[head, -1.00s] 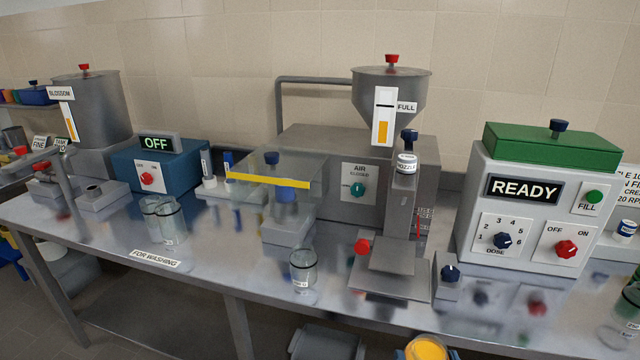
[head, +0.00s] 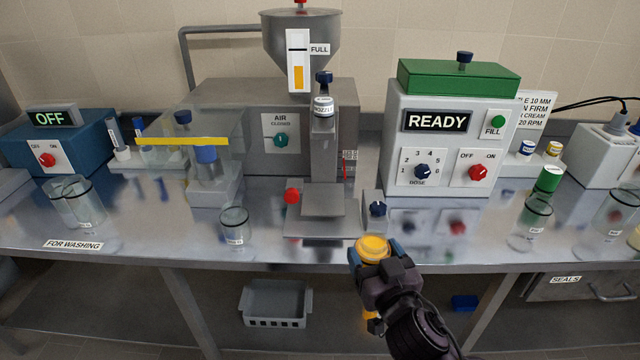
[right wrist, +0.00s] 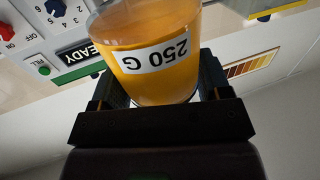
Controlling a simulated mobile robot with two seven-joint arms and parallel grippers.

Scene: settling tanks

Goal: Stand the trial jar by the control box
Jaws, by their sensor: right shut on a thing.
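My right gripper (head: 372,256) is shut on a jar (head: 373,247) with orange-yellow contents, in front of the bench's front edge. In the right wrist view the same jar (right wrist: 152,80) sits between the fingers, its "250 G" label upside down in the picture. I cannot tell whether it is the trial jar. The control box (head: 395,150) is a pale box with a green lid, a "READY" display, a dose dial and a red switch. It stands on the bench beyond and to the right of the jar. My left gripper is not in view.
The steel bench (head: 330,258) has bare room before the control box. A small block with a blue knob (head: 377,209) stands at the box's left. An empty glass jar (head: 234,226) stands left of the filler. Glass jars (head: 532,222) stand at right.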

